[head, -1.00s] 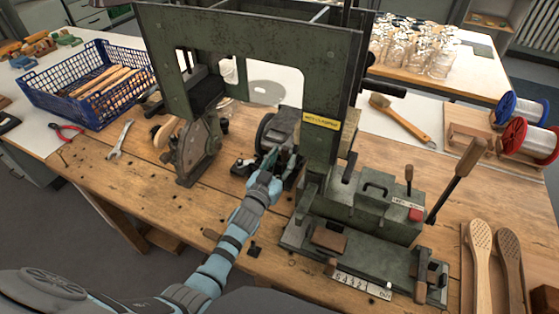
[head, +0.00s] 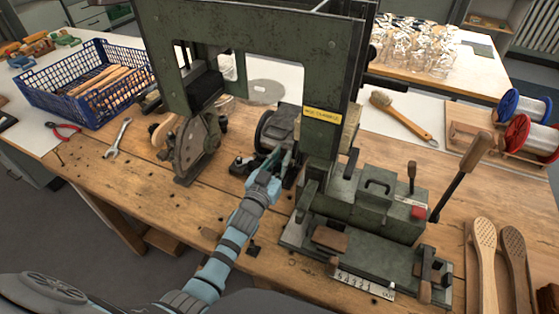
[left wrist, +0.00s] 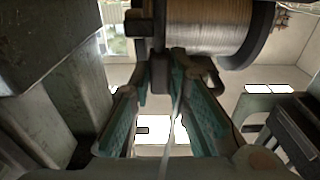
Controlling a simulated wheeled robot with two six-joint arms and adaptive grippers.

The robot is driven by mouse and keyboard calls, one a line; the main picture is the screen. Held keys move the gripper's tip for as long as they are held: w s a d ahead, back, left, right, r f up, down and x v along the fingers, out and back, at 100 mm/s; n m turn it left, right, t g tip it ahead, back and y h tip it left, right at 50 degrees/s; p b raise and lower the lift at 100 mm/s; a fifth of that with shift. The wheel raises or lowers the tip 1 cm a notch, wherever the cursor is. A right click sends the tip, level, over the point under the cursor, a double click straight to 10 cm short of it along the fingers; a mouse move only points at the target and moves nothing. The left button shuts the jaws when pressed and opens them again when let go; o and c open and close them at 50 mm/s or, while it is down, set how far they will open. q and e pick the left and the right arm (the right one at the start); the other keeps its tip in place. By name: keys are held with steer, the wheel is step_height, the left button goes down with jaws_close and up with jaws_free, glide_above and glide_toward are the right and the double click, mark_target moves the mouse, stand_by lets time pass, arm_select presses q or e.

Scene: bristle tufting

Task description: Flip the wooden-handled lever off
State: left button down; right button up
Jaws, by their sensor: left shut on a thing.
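A lever with a long wooden handle (head: 474,154) and a dark shaft leans up to the right at the right end of the green machine (head: 375,205). A shorter lever with a small wooden grip (head: 412,172) stands on the machine's box. My left gripper (head: 275,168) is left of both levers, low by the machine's upright. In the left wrist view its teal-padded fingers (left wrist: 175,78) converge on a small dark part below a wound spool (left wrist: 205,28). What that part is, I cannot tell. A pale strand hangs between the fingers. My right gripper is not in view.
A red button (head: 417,213) sits near the short lever. Wooden brush bodies (head: 485,255) lie at the bench's right. A finished brush (head: 402,118) and red and white wire spools (head: 530,135) are behind. A blue crate (head: 90,85) stands left.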

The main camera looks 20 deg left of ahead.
arm_select(q)
steer(key=shift+s+f+b, duration=0.25)
steer(key=shift+f+b, duration=0.15)
steer(key=shift+b, duration=0.15)
steer(key=shift+s+r+t, duration=0.15)
steer(key=shift+r+t, duration=0.15)
steer(key=c, duration=1.5)
jaws_free()
steer(key=s, duration=0.4)
steer(key=s+f, duration=0.1)
steer(key=s, duration=0.7)
steer(key=shift+a+f, duration=0.2)
steer(key=shift+a, duration=0.2)
steer(key=shift+a, duration=0.1)
